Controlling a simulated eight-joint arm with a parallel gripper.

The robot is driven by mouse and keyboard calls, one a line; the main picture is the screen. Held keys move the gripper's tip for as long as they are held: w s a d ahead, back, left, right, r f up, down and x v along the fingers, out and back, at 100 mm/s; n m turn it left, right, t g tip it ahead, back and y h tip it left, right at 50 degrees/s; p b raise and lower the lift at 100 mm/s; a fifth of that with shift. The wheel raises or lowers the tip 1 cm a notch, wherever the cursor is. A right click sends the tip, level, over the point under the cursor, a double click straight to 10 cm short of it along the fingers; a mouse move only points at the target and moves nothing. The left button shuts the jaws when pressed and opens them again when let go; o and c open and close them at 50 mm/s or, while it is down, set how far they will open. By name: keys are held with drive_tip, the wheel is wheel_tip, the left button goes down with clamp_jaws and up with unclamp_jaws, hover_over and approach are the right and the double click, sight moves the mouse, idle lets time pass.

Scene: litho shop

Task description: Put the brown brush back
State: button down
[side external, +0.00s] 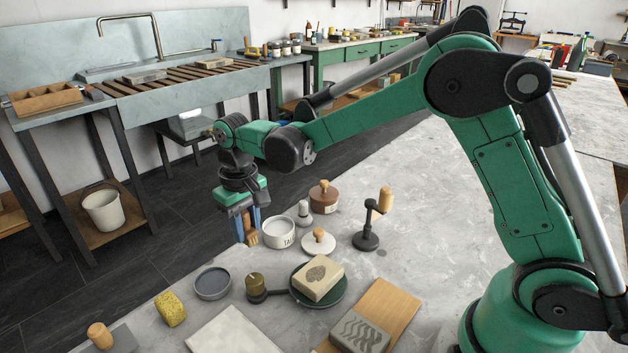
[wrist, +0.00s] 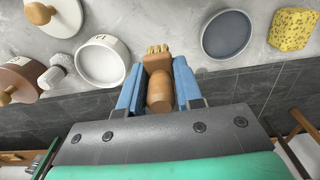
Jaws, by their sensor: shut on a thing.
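The brown brush shows in the wrist view (wrist: 160,90) with its rounded wooden handle toward my gripper and its tan bristles pointing away from it. My gripper (wrist: 157,76) is shut on it, one blue finger on each side. In the side view my gripper (side external: 247,228) points down near the table's far edge, and the brush (side external: 251,236) shows partly behind a finger, bristles down. Beside it stands a white round bowl (side external: 279,233) with dark lettering, empty as seen in the wrist view (wrist: 102,62). I cannot tell whether the brush touches the table or bowl.
A grey-blue dish (side external: 212,284) and a yellow sponge (side external: 171,309) lie nearer the camera. A white-knobbed tool (side external: 304,213), a brown lidded pot (side external: 323,197), a wooden-knobbed white disc (side external: 318,243) and a dark stand (side external: 366,238) crowd the right. The table between bowl and dish is bare.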

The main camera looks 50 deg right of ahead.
sight(248, 233)
drive_tip(key=shift+f, duration=2.35)
drive_tip(key=shift+f, duration=0.1)
drive_tip(key=c, duration=0.6)
unclamp_jaws()
